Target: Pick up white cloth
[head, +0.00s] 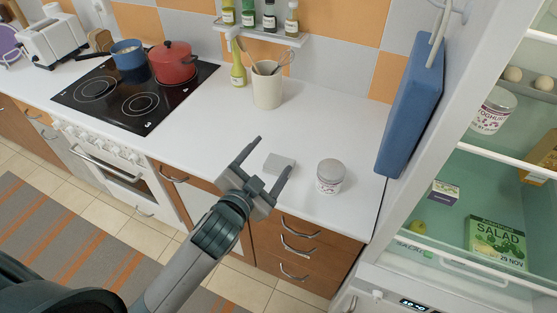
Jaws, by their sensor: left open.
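A small pale grey-white folded piece, which looks like the white cloth (280,162), lies flat on the white counter. My left gripper (274,153) reaches in from the lower left, its jaws spread apart. In the picture the cloth shows beyond and between the fingers, with the right finger close to its right edge. Nothing is held between the fingers. I cannot tell how high the fingertips are above the counter, or whether they touch the cloth. My right gripper is not in view.
A lidded jar (330,177) stands just right of the cloth. A utensil crock (267,85) stands behind. A red pot (173,62) is on the stove at left. An open fridge (455,185) and a hanging blue board (411,105) bound the right. The counter's middle is clear.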

